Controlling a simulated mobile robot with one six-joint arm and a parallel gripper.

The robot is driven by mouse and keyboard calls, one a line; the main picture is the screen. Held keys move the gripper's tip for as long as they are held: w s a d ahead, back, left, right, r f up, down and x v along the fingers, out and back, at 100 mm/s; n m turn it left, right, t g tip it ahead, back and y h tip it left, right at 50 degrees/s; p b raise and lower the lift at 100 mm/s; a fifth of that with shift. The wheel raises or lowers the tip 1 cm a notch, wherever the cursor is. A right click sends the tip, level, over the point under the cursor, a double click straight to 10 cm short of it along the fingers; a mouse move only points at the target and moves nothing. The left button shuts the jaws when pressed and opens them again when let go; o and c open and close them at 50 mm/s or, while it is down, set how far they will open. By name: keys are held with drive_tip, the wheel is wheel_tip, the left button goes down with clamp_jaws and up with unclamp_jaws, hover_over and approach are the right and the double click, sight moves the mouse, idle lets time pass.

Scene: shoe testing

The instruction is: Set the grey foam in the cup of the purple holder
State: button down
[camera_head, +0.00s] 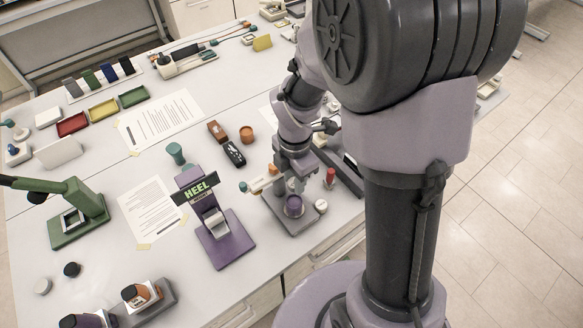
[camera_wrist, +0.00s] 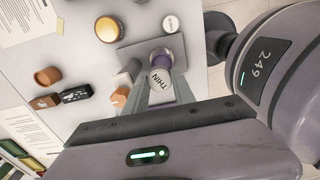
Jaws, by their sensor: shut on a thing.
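In the head view the purple holder (camera_head: 294,208) stands on a grey base near the table's front edge, below my wrist. The fingers and puck are not clear there.
The purple HEEL stand (camera_head: 228,240) is to the left. Orange (camera_head: 246,134) and black (camera_head: 234,153) items lie farther back.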

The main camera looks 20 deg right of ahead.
drive_tip(key=shift+s+a+r+n, duration=0.15)
drive_tip(key=shift+s+a+n, duration=0.1)
drive_tip(key=shift+n, duration=0.15)
drive_tip(key=shift+d, duration=0.1)
drive_tip(key=shift+d, duration=0.1)
drive_tip(key=b, duration=0.4)
hover_over(294, 202)
wheel_tip(294, 202, down, 6)
drive_tip(key=shift+f+b, duration=0.6)
drive_tip(key=shift+f, duration=0.2)
idle(1.4)
drive_tip(key=c, duration=1)
unclamp_jaws()
drive_tip(key=shift+o, duration=0.2)
